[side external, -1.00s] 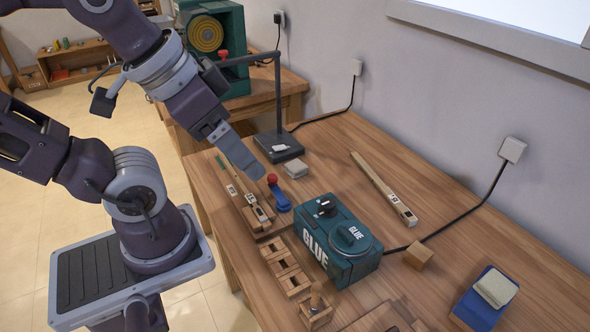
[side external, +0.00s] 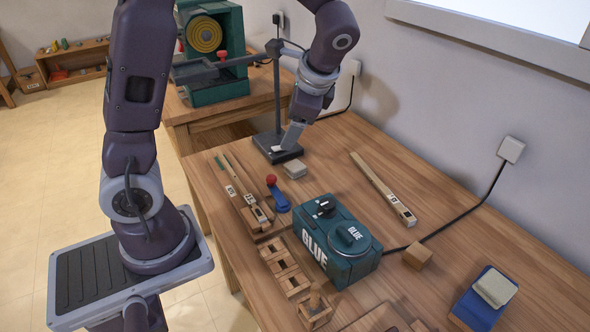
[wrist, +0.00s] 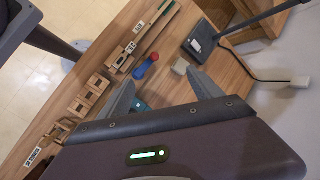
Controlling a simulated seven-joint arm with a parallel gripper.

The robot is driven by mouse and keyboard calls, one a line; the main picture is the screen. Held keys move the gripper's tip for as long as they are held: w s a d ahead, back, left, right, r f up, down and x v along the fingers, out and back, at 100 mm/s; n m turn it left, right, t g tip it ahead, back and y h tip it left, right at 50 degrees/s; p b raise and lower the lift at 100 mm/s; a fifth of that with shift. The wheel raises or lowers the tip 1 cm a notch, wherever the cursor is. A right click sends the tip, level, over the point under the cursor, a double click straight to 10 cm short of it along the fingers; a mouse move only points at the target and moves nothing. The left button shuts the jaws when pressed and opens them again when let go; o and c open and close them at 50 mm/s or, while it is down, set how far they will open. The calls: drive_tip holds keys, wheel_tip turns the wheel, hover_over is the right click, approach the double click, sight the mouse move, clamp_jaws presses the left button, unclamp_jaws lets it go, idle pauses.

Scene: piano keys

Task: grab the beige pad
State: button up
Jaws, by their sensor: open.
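A small beige pad (side external: 295,169) lies on the workbench, just in front of the black stand's base in the side view. It also shows in the wrist view (wrist: 180,66), just beyond and between my fingertips. My gripper (side external: 292,138) is open and empty, pointing down above the bench, behind the pad in the side view. Its two spread fingers show in the wrist view (wrist: 160,78). It does not touch the pad. Another pale pad (side external: 495,287) lies on a blue block at the front right.
The black stand (side external: 278,148) with its post and arm is close to my gripper. A blue tool with a red knob (side external: 278,194), wooden key pieces (side external: 248,196) and a green glue box (side external: 338,240) are nearby. A long wooden key (side external: 384,190) lies to the right.

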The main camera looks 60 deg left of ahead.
drive_tip(key=w+a+f+m+g+y, duration=0.2)
drive_tip(key=w+a+f+m+y, duration=0.3)
drive_tip(key=f, duration=0.4)
drive_tip(key=m+t+y, duration=0.1)
drive_tip(key=m+y, duration=0.1)
drive_tip(key=m, duration=0.2)
hover_over(299, 168)
drive_tip(key=d, duration=0.3)
wheel_tip(299, 168, down, 8)
drive_tip(key=shift+m+y, duration=0.3)
drive_tip(key=shift+y, duration=0.1)
wheel_tip(299, 168, down, 6)
drive_tip(key=shift+w+f, duration=0.1)
drive_tip(key=shift+w, duration=0.05)
drive_tip(key=x, duration=0.2)
drive_tip(key=f+x, duration=0.1)
drive_tip(key=x, duration=0.2)
drive_tip(key=c, duration=1.4)
